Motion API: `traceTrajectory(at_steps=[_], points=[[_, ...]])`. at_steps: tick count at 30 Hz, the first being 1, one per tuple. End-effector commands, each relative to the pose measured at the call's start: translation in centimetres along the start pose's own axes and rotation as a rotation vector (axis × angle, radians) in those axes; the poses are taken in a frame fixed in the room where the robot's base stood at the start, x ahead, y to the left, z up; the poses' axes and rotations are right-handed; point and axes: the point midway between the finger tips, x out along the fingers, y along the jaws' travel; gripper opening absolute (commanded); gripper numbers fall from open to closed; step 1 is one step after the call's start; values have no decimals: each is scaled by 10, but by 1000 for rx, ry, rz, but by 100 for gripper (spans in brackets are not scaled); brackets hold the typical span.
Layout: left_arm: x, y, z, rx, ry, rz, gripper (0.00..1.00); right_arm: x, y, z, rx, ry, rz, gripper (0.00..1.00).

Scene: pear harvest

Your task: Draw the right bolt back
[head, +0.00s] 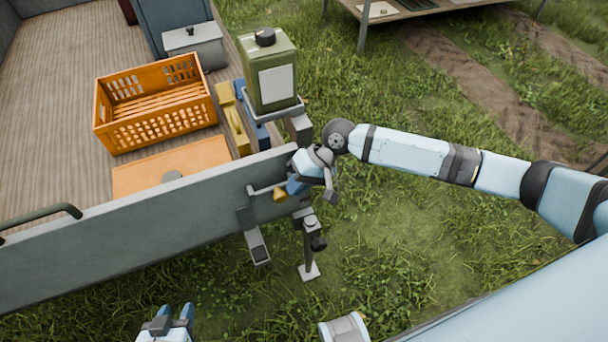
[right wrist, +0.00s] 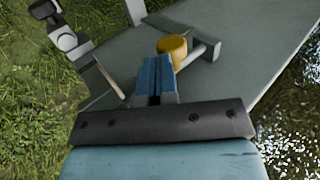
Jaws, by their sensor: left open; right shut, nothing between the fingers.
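The right bolt is a grey bar with a yellow knob (head: 280,195) on the outer face of the grey tailgate (head: 150,232), near its right end. In the right wrist view the yellow knob (right wrist: 172,46) is just beyond my fingertips, with the bar's bent end (right wrist: 207,52) to its right. My right gripper (head: 294,187) is shut and empty beside the knob; its blue fingers (right wrist: 155,72) are pressed together. I cannot tell whether they touch the knob. My left gripper (head: 174,315) is open, low in front of the tailgate and far from the bolt.
A grey step-like bracket (head: 256,238) and a post with a foot (head: 309,270) stand below the bolt. Grass lies right.

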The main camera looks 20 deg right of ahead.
Motion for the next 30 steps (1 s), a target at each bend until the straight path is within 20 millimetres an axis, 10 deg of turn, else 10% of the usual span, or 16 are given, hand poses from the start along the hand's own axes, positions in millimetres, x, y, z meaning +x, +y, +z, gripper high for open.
traceTrajectory(at_steps=[30], points=[[-11, -2, -7, 32, 3, -3, 43, 34, -37, 0, 1, 0, -1, 0]])
